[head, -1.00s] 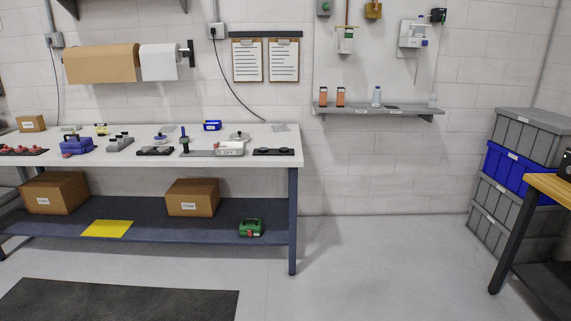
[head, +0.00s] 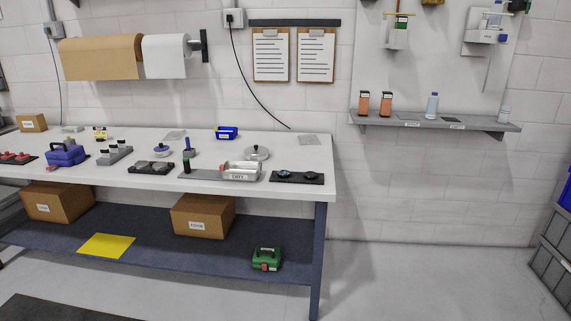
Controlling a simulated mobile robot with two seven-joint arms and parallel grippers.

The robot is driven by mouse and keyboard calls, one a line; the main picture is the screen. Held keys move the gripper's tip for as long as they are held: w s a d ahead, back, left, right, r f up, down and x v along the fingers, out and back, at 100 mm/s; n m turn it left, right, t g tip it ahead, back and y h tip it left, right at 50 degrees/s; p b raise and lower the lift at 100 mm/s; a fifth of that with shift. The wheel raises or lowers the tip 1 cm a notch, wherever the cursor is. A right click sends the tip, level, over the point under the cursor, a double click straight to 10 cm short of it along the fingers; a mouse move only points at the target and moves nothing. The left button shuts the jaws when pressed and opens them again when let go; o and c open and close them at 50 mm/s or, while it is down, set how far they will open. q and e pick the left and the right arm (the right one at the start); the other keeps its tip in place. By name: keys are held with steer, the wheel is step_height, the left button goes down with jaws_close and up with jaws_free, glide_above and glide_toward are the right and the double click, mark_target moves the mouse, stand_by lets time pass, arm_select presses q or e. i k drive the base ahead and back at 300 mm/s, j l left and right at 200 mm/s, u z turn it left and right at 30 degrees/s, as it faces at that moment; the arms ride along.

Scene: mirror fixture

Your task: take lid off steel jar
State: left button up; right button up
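A round silver, shiny object with a small knob on top (head: 256,153) stands toward the right part of the white workbench (head: 310,182). It looks like the steel jar with its lid on, but it is small and its lower front is partly hidden by a tray marked DIRTY (head: 230,177). Neither of my grippers shows in the head view.
Right of the tray lies a dark plate with two round pieces (head: 297,177). A blue bin (head: 227,133) stands at the back. A blue-handled upright tool (head: 187,155) stands at the tray's left end. The floor (head: 430,285) right of the bench is clear.

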mark_target(255, 151)
steer(key=i+l+u, duration=0.15)
steer(key=i, duration=0.15)
steer(key=i+l+u, duration=0.15)
steer(key=i, duration=0.2)
steer(key=i+j+u, duration=0.25)
steer(key=i, duration=0.3)
steer(key=l, duration=0.1)
